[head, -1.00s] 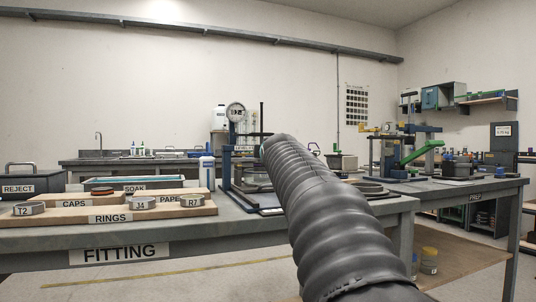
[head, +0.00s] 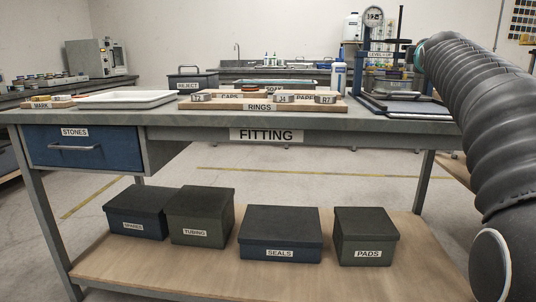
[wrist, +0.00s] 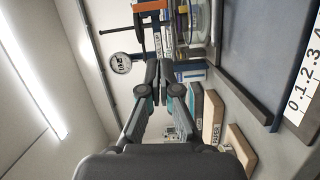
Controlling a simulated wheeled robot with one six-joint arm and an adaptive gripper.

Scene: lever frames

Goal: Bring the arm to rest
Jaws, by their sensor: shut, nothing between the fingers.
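My gripper (wrist: 158,72) shows in the wrist view, its two dark fingers closed together with nothing between them. It is in the air, with the dial gauge and lever frame behind it. In the head view my ribbed grey arm runs along the right side and hides part of the bench's right end; the gripper itself cannot be made out there. The lever frame (head: 366,50) with its round dial (head: 374,15) stands at the right end of the fitting bench (head: 190,118). The dial also shows in the wrist view (wrist: 121,63).
On the bench are a rings board (head: 225,104), a white tray (head: 125,99) and a white bottle (head: 338,78). A stones drawer (head: 80,148) hangs below at left. Several lidded boxes, such as seals (head: 280,235), stand on the lower shelf. Bare floor shows behind the bench.

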